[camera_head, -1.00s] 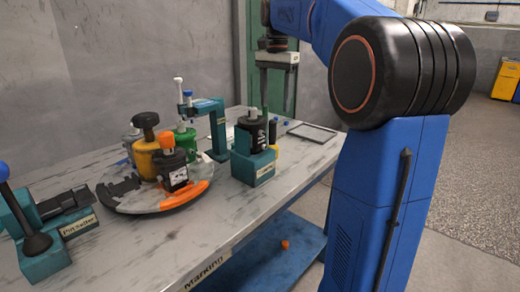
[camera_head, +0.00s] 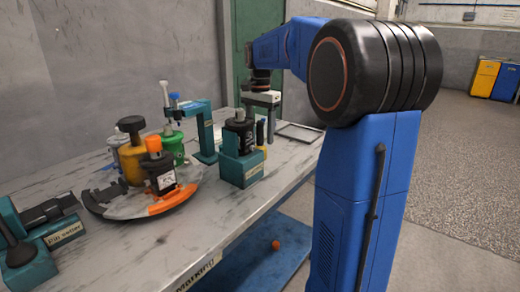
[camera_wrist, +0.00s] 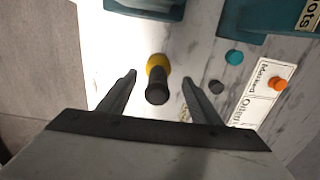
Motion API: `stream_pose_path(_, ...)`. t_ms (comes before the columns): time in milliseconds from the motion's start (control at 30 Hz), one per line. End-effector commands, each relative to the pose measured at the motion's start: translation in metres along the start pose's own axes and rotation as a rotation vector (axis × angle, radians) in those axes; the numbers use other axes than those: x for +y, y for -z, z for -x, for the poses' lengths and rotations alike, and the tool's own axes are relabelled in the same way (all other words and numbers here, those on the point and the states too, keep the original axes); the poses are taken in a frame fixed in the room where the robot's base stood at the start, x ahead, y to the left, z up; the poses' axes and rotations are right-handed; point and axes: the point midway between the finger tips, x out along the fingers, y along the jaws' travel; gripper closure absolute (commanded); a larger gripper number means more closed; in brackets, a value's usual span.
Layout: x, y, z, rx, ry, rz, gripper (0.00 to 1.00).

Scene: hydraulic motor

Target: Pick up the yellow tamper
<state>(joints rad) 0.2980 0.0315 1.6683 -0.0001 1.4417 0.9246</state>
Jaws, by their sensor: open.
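The yellow tamper, with a black handle and a yellow base (camera_wrist: 157,61), stands on the marble-look table. In the wrist view its handle (camera_wrist: 157,90) points toward the camera, between the two fingers. In the head view the tamper (camera_head: 262,137) shows just right of the teal stand, partly hidden by it. My gripper (camera_head: 261,120) is open above the tamper, fingers pointing down. In the wrist view my gripper (camera_wrist: 159,79) has a finger on each side of the tamper, with a gap on both sides and no visible contact.
A teal stand (camera_head: 241,171) holding a black cylinder (camera_head: 240,130) is close left of the gripper. A round tray (camera_head: 120,208) carries several coloured parts farther left. A white label (camera_wrist: 262,95) with an orange cap (camera_wrist: 278,83) lies right of the gripper in the wrist view.

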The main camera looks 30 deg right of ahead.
Motion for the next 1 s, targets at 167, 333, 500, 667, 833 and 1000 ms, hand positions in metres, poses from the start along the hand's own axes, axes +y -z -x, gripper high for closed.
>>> stream_pose_path(167,0.001,-0.001,-0.010,-0.001,-0.002,0.000,0.42)
stream_pose_path(333,0.004,-0.005,-0.032,-0.001,-0.001,0.001,0.42)
stream_pose_path(500,0.004,-0.006,-0.050,-0.001,-0.001,-0.001,0.42)
stream_pose_path(667,0.004,-0.006,-0.056,-0.001,-0.001,-0.002,0.42)
stream_pose_path(833,0.004,-0.006,-0.055,-0.001,-0.001,-0.002,0.44)
stream_pose_path(1000,0.004,-0.006,-0.055,-0.001,-0.001,-0.002,0.85)
